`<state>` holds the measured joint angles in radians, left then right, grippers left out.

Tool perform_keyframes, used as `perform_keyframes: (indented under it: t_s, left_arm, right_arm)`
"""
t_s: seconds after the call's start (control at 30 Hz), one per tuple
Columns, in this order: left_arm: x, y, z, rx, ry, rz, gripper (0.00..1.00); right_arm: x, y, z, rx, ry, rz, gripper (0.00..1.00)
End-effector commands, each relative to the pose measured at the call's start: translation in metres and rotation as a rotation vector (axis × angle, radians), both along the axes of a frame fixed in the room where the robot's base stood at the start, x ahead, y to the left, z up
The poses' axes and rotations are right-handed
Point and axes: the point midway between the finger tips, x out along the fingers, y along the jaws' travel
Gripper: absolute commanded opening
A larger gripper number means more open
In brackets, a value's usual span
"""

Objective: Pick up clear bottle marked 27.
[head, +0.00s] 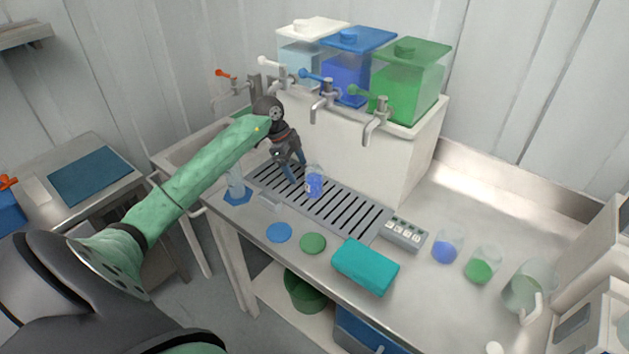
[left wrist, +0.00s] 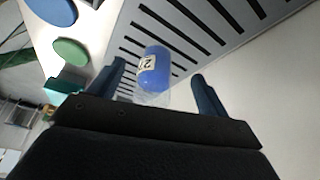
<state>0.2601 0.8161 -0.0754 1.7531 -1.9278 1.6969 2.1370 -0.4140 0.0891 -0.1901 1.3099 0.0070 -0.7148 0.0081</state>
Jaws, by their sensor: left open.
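A small clear bottle (head: 314,184) with blue contents and a white label stands on the slotted drip tray (head: 345,212). In the left wrist view the bottle (left wrist: 153,68) shows between the finger lines; its label seems to begin with a 2, but I cannot read it fully. My left gripper (head: 295,172) is open and points down just left of the bottle. In the left wrist view its two dark blue fingers (left wrist: 158,80) are apart, with nothing gripped. Another clear bottle (head: 236,186) stands on a blue mat at the left; its marking is too small to read. My right gripper is not in view.
Taps (head: 323,100) hang above the tray, below white, blue (head: 350,75) and green tanks (head: 408,85). A blue disc (head: 279,232), a green disc (head: 313,243) and a teal block (head: 365,266) lie in front. Beakers (head: 447,247) stand at the right.

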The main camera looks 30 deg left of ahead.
Motion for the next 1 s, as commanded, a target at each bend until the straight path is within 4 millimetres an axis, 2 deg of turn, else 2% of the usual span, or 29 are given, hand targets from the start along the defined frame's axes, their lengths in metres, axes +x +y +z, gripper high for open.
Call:
perform_keyframes:
  t_s: [0.37,0.7,0.8,1.0]
  left_arm:
    - [0.006,-0.020,0.000,0.000,0.001,-0.001,0.78]
    - [0.019,-0.061,-0.004,0.000,0.000,0.000,0.78]
    - [0.019,-0.062,-0.010,0.000,0.001,0.000,0.78]
    - [0.019,-0.063,-0.011,0.000,0.000,0.000,0.78]
  right_arm:
    - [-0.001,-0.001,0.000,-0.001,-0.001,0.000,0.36]
    - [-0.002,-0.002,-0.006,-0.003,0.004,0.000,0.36]
    - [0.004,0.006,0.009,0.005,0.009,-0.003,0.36]
    - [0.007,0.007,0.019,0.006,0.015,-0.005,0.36]
